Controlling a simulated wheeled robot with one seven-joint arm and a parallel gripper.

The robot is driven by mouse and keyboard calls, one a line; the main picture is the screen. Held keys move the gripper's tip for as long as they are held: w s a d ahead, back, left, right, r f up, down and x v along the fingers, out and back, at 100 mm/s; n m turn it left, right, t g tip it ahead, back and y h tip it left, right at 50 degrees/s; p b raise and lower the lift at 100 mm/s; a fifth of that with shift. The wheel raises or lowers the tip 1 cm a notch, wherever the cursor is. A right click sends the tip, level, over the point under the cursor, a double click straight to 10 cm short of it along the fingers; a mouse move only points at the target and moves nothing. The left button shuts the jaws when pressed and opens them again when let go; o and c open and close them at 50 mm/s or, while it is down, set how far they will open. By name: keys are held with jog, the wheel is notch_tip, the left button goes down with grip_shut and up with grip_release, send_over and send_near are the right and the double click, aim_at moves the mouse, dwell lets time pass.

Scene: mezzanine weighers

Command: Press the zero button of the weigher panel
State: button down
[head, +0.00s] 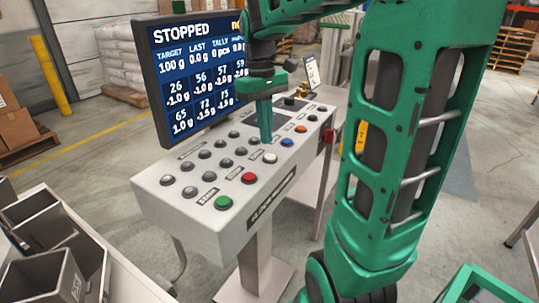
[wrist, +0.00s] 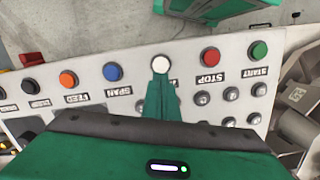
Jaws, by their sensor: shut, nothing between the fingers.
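The weigher panel (head: 160,176) is a pale console with a row of coloured buttons along its near edge. The white button (head: 270,157) sits between the red STOP button (head: 249,177) and the blue SPAN button (head: 287,142). It also shows in the wrist view (wrist: 160,64); its label is hidden behind my fingers. My gripper (head: 266,141) is shut and empty, pointing down over the panel. In the wrist view my fingertips (wrist: 160,83) appear just short of the white button. The head view shows them a little behind it; I cannot tell their exact height.
A screen (head: 190,70) reading STOPPED stands behind the panel. Grey bins (head: 45,228) stand at lower left. A red switch (head: 329,136) sits at the right end.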

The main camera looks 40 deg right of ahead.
aim_at(267, 154)
jog(key=shift+s+f, duration=0.15)
jog(key=shift+f, duration=1.4)
jog(key=shift+f, duration=0.1)
jog(key=shift+f, duration=0.4)
jog(key=shift+w+a+r, duration=0.1)
jog(key=shift+w+r, duration=0.15)
jog(key=shift+w, duration=0.5)
jog(key=shift+w+r, duration=0.25)
jog(key=shift+w, duration=0.5)
jog(key=shift+r, duration=0.15)
notch_tip(267, 154, up, 10)
jog(key=w, duration=0.1)
jog(key=shift+r, duration=0.25)
jog(key=shift+w, duration=0.1)
